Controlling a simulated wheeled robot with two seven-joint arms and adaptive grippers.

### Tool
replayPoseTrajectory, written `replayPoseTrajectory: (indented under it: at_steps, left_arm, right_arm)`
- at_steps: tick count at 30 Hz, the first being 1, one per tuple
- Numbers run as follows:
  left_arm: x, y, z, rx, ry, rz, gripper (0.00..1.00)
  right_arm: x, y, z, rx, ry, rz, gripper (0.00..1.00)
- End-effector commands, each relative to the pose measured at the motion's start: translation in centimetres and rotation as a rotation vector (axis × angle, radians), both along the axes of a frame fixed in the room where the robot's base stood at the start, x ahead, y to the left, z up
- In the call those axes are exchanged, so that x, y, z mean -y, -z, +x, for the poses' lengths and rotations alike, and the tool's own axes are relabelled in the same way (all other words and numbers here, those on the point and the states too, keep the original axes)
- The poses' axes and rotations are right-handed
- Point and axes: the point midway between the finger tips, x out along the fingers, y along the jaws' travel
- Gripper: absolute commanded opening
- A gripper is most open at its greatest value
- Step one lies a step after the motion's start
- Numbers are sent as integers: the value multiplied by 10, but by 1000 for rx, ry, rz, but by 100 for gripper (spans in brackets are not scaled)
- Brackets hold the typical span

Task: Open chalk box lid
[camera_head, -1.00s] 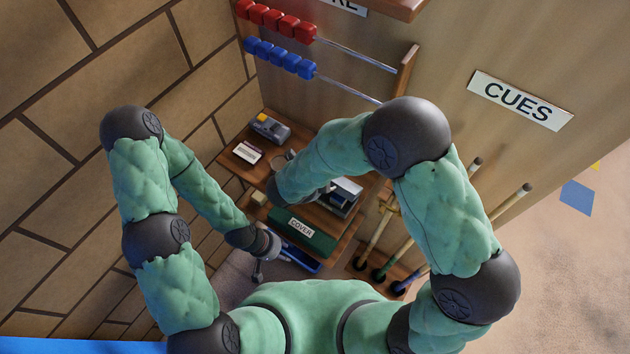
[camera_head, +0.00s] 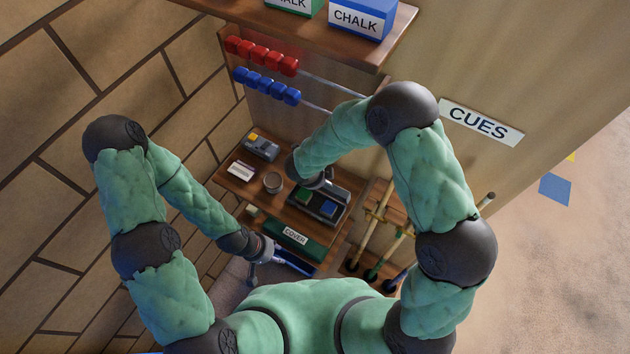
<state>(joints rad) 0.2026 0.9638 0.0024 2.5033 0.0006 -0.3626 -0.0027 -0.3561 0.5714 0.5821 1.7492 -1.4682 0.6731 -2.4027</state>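A dark box (camera_head: 316,217) with a blue block and a green block showing in it sits on the lower wooden shelf. I cannot tell whether a clear lid covers it. My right gripper (camera_head: 330,186) is at the box's back edge, partly hidden by its own wrist; its fingers are too small to judge. My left gripper (camera_head: 264,264) hangs low in front of the shelf, left of a green box marked COVER (camera_head: 286,238). Its fingers look apart and empty. A blue box marked CHALK (camera_head: 358,18) and a green box (camera_head: 296,5) stand on the upper shelf.
A round cup (camera_head: 273,182), a white card (camera_head: 242,170) and a grey device (camera_head: 262,147) lie left of the dark box. Bead rails (camera_head: 266,86) hang above. Cue sticks (camera_head: 383,240) stand at the right. A brick wall is close on the left.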

Motion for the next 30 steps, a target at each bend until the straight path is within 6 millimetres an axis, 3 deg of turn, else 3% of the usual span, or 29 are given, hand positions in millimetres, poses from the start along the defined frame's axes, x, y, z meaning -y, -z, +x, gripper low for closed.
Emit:
replayPoseTrajectory:
  at_steps: [20, 21, 23, 30]
  left_arm:
    - [0, -5, 0, 0, 0, 0, 40]
    - [0, -5, 0, 0, 0, 0, 40]
    - [0, -5, 0, 0, 0, 0, 40]
    - [0, -5, 0, 0, 0, 0, 40]
  right_arm:
    - [5, -3, 8, 6, 4, 0, 0]
    - [5, -3, 8, 6, 4, 0, 27]
    - [5, -3, 8, 6, 4, 1, 40]
    - [5, -2, 7, 3, 2, 1, 40]
